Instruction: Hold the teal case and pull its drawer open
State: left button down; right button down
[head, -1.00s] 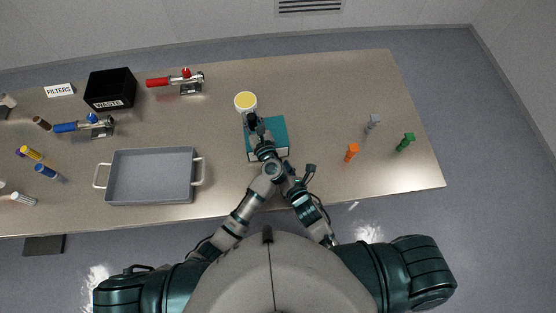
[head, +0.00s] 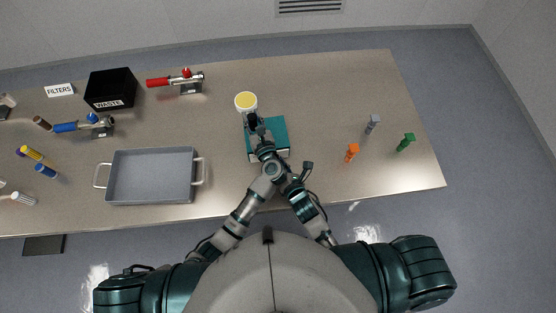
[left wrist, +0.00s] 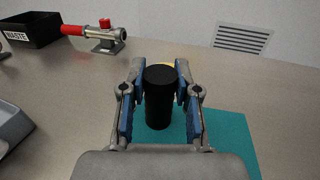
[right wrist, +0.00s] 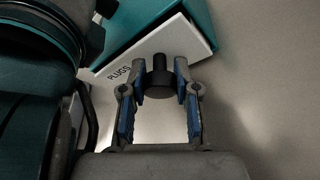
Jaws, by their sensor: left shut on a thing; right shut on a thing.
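The teal case (head: 279,130) stands on the table in front of me, partly hidden by my arms in the head view. Its teal top also shows in the left wrist view (left wrist: 233,142). My left gripper (left wrist: 160,80) is shut on an upright black cylindrical handle (left wrist: 159,105) above the case top. The white drawer front (right wrist: 178,45), marked PLUGS, faces me. My right gripper (right wrist: 160,88) is shut on the black knob (right wrist: 161,80) at the drawer front.
A yellow-topped round container (head: 245,101) stands just behind the case. A grey tray (head: 150,199) with handles is to its left. An orange item (head: 351,153), a grey one (head: 373,122) and a green one (head: 406,142) stand to the right. The table's right rear is clear.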

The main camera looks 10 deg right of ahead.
pick_arm(q)
jog(key=shift+a, duration=0.1)
pick_arm(e)
jog(key=s, duration=0.8)
jog(key=shift+d+f, duration=0.25)
jog(key=shift+d, duration=0.1)
jog(key=c, duration=0.8)
grip_release()
jog(key=shift+w+r, duration=0.1)
jog(key=v, duration=1.2)
jog(key=shift+w, duration=0.1)
pick_arm(q)
jog(key=c, duration=0.8)
grip_release()
